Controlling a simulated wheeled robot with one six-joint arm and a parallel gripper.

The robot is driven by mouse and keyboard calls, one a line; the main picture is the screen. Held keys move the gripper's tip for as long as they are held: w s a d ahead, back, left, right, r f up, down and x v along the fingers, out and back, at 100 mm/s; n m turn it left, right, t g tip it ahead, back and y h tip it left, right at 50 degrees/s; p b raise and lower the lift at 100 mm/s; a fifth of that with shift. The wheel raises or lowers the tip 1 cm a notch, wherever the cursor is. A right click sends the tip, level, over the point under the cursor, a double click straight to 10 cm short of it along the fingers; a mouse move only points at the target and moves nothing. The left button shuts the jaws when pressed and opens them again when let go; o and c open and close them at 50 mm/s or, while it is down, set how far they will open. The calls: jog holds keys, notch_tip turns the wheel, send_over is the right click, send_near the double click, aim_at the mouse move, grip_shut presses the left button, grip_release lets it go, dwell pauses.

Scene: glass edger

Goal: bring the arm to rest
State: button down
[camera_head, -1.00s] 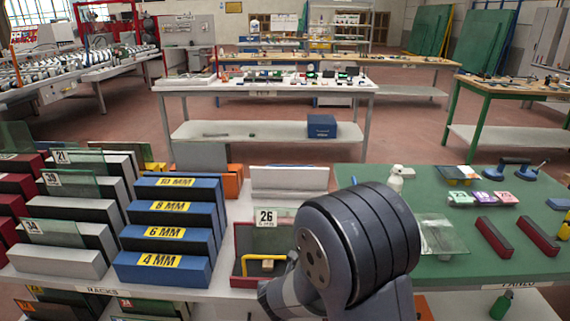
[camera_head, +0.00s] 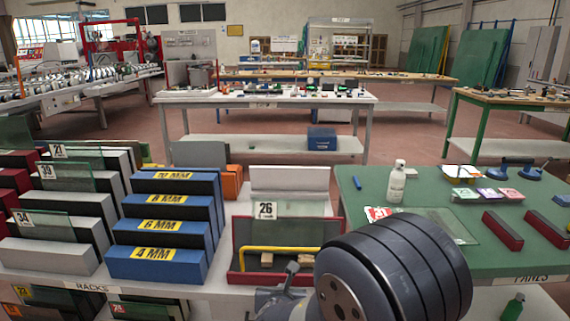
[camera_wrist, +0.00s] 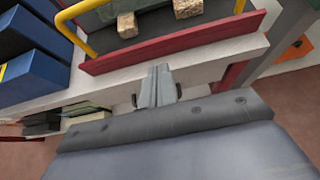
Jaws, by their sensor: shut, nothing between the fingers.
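My arm's large dark joint fills the lower right of the head view. My gripper (camera_wrist: 157,86) shows in the wrist view as two grey fingers closed together, with nothing between them. It is in front of the white bench edge, just below the red front board of a rack box (camera_wrist: 170,40). In the head view the same red rack box (camera_head: 240,278) stands left of my arm, with a yellow bar, two small tan blocks inside and a label reading 26. The fingertips are hidden or unclear in the head view.
Blue slotted racks (camera_head: 162,265) marked in MM stand left of the box, with grey racks (camera_head: 50,257) beyond. At right a green table (camera_head: 440,190) holds a white bottle (camera_head: 397,181), a glass pane and red bars (camera_head: 503,230). Open floor lies behind.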

jog(key=shift+s+f+t+b, duration=0.2)
jog(key=shift+f+t+b, duration=0.45)
jog(key=shift+b, duration=1.3)
jog(key=shift+s+f+t+b, duration=0.2)
jog(key=shift+f+t+b, duration=0.4)
jog(key=shift+b, duration=1.35)
jog(key=shift+b, duration=0.3)
